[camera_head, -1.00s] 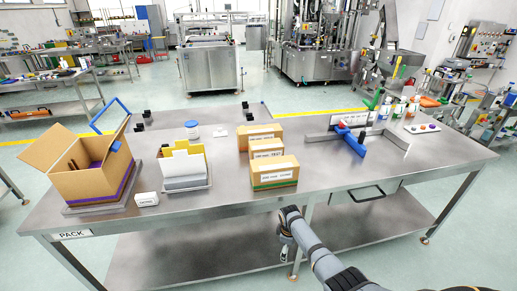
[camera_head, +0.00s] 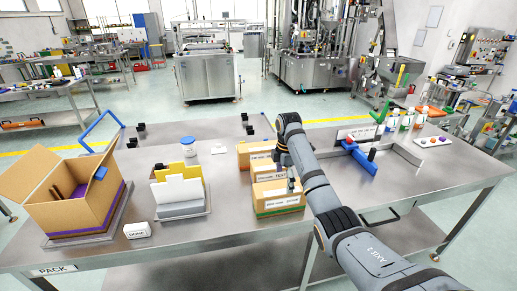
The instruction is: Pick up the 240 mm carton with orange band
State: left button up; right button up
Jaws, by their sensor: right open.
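Three tan cartons stand in a row on the steel table: a rear carton (camera_head: 247,150), a middle carton (camera_head: 263,170) and a front carton (camera_head: 277,197). The front one has a green band along its bottom. Bands on the other two are hidden or too small to tell, so I cannot say which is the orange-banded 240 mm carton. My right gripper (camera_head: 291,185) is small in the picture, open, and points down at the right side of the front and middle cartons. I cannot tell whether it touches them. My left gripper is out of view.
An open cardboard box (camera_head: 75,200) stands at the left, with a small white block (camera_head: 137,230) beside it. A tray with upright folders (camera_head: 180,190) is left of the cartons. A blue clamp-like fixture (camera_head: 358,158) stands to the right. The table's front right is clear.

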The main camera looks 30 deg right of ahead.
aim_at(247, 152)
jog(key=i+l, duration=0.2)
jog(key=i, duration=0.35)
jog(key=i+l, duration=0.2)
jog(key=i, duration=0.3)
